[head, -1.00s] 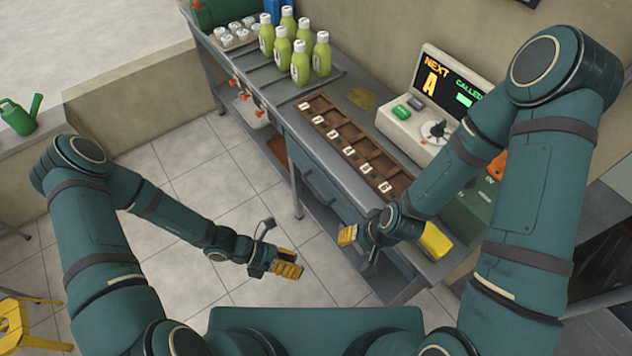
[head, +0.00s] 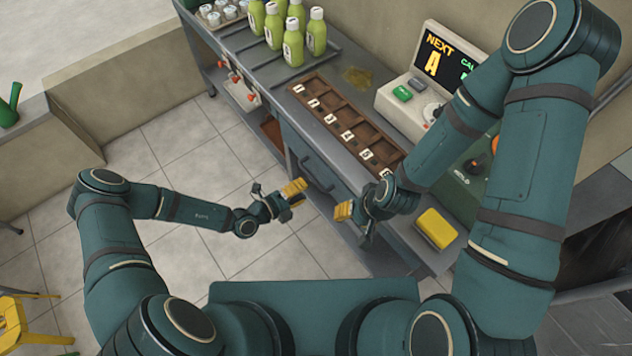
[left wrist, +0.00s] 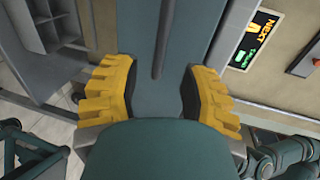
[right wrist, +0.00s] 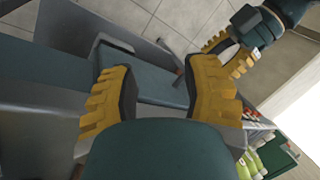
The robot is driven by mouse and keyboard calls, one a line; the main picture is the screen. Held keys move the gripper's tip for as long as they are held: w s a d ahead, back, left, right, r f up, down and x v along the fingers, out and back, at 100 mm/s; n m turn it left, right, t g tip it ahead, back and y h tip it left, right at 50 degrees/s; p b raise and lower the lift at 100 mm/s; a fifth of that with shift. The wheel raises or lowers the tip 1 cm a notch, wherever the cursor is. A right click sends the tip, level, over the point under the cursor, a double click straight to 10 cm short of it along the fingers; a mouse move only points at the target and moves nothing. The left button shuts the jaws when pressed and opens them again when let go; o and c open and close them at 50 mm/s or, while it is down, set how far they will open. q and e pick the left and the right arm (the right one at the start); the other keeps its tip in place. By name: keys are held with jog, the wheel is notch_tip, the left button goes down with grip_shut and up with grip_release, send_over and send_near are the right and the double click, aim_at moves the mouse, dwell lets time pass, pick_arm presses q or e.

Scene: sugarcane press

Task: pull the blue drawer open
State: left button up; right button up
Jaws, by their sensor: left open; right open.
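The blue drawer (head: 306,155) sits in the front of the grey counter, below its top, and looks flush with it. Its dark bar handle (head: 318,172) shows on the front. My left gripper (head: 292,192) is open and empty, just in front of the drawer. In the left wrist view the blue front (left wrist: 185,30) fills the space ahead between the spread fingers, with the dark bar (left wrist: 160,40) between them. I cannot tell whether they touch it. My right gripper (head: 354,214) is open and empty near the counter's front edge, right of the drawer. The right wrist view shows a blue panel (right wrist: 150,82) ahead.
A brown compartment tray (head: 345,125) with white labels lies on the counter. Green bottles (head: 290,35) stand behind it on the left. A display machine (head: 420,85) and yellow sponge-like block (head: 436,228) are to the right. Tiled floor (head: 190,150) left of the counter is clear.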

aim_at(316, 181)
pick_arm(q)
jog(key=x, duration=0.6)
jog(key=shift+s+b, duration=0.1)
jog(key=shift+b, duration=0.2)
grip_shut()
